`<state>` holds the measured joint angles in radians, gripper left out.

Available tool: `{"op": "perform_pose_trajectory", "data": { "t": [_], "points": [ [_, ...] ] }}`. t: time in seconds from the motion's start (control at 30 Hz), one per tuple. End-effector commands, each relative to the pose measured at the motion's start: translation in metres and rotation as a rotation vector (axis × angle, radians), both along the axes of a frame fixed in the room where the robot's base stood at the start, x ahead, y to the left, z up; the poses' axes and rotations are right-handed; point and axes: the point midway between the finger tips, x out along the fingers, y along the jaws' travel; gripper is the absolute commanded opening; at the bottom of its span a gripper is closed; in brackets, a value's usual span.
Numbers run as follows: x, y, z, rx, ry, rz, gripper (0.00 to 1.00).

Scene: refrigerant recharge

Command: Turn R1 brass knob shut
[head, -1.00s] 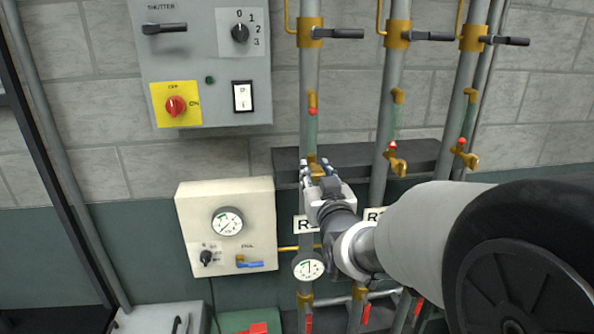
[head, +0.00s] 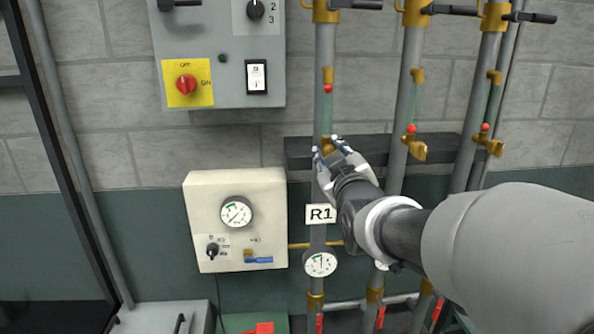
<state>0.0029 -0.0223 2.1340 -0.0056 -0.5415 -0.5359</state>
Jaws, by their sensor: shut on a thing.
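The R1 brass knob (head: 328,142) shows as a small bit of brass on the leftmost pipe (head: 325,100), just above the R1 label (head: 321,214). My gripper (head: 326,147) reaches it from the lower right, with its fingertips at the knob. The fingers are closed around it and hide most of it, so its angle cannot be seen. A green sight tube with a red ball (head: 328,89) near its top stands above the knob on the same pipe.
Two similar brass knobs (head: 414,147) (head: 490,143) sit on the pipes to the right. A round gauge (head: 320,263) is below the R1 label. A cream box with a gauge (head: 237,214) and a grey switch panel (head: 222,50) are to the left. A dark ledge (head: 299,153) runs behind the pipes.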

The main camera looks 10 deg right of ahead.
Motion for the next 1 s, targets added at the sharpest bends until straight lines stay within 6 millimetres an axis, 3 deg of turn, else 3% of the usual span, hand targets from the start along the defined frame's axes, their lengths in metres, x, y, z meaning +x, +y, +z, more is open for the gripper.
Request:
{"op": "perform_pose_trajectory", "data": {
  "t": [1.0],
  "points": [
    [0.0001,-0.0011,-0.0016,-0.898,0.000,-0.001,0.04]
  ]
}}
